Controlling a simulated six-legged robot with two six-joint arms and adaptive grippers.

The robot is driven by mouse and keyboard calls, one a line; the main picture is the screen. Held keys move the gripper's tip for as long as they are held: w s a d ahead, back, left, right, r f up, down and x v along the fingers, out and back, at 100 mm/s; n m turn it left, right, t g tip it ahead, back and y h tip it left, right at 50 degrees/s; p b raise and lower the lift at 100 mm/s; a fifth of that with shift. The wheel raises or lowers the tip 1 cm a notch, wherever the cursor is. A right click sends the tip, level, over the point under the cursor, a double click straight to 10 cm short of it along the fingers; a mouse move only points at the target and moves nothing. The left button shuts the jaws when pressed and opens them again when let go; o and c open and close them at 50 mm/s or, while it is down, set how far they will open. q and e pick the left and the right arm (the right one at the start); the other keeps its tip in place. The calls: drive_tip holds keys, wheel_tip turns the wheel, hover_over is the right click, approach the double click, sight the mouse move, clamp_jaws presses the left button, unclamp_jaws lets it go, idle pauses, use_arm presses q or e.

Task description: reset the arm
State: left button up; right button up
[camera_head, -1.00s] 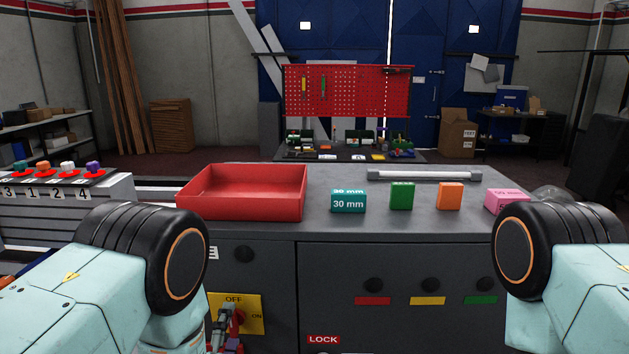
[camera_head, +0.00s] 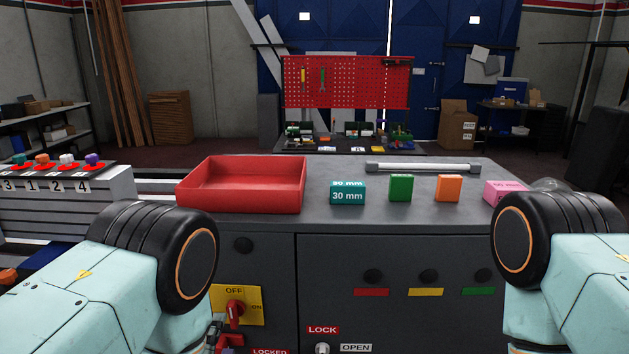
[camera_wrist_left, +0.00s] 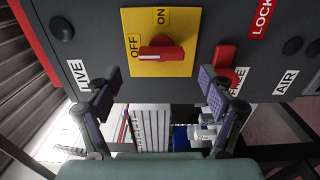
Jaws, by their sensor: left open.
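My left gripper (camera_head: 214,333) is low in the head view, partly cut off by the bottom edge, just below and left of a red rotary switch (camera_head: 235,311). In the left wrist view its two fingers (camera_wrist_left: 156,90) are wide apart with nothing between them. The red switch (camera_wrist_left: 162,53) sits on a yellow OFF/ON plate (camera_wrist_left: 180,68) beyond the fingertips, apart from them. Its handle lies sideways in the wrist picture. My right arm shows at the right of the head view, but its gripper is out of frame.
The grey table (camera_head: 330,220) holds a red tray (camera_head: 240,200), a teal 30 mm block (camera_head: 347,194), green (camera_head: 400,188), orange (camera_head: 449,188) and pink blocks (camera_head: 503,192). A second red handle (camera_wrist_left: 226,55) is near the right finger in the wrist view.

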sight(232, 318)
use_arm(q)
drive_tip(key=w, duration=0.5)
drive_tip(key=shift+w+f, duration=0.15)
drive_tip(key=shift+w, duration=0.05)
drive_tip(key=m+b, duration=0.1)
drive_tip(key=m, duration=0.2)
drive_tip(key=shift+s+d+m+b, duration=0.1)
drive_tip(key=shift+s+m+b, duration=0.05)
drive_tip(key=shift+m+b, duration=0.75)
drive_tip(key=shift+m, duration=0.7)
drive_tip(key=m+b, duration=0.1)
drive_tip(key=m, duration=0.2)
drive_tip(key=shift+r, duration=0.2)
drive_tip(key=m+b, duration=0.1)
drive_tip(key=m, duration=0.2)
drive_tip(key=shift+b, duration=0.35)
drive_tip(key=m+b, duration=0.1)
drive_tip(key=m, duration=0.2)
drive_tip(key=shift+d+m, duration=0.1)
drive_tip(key=shift+m, duration=0.2)
drive_tip(key=shift+m+b, duration=0.55)
drive_tip(key=shift+m, duration=0.65)
drive_tip(key=s+p, duration=0.1)
drive_tip(key=s, duration=0.4)
drive_tip(key=shift+s+r+p, duration=0.15)
drive_tip(key=shift+p, duration=0.2)
drive_tip(key=shift+s, duration=0.1)
drive_tip(key=shift+s, duration=0.1)
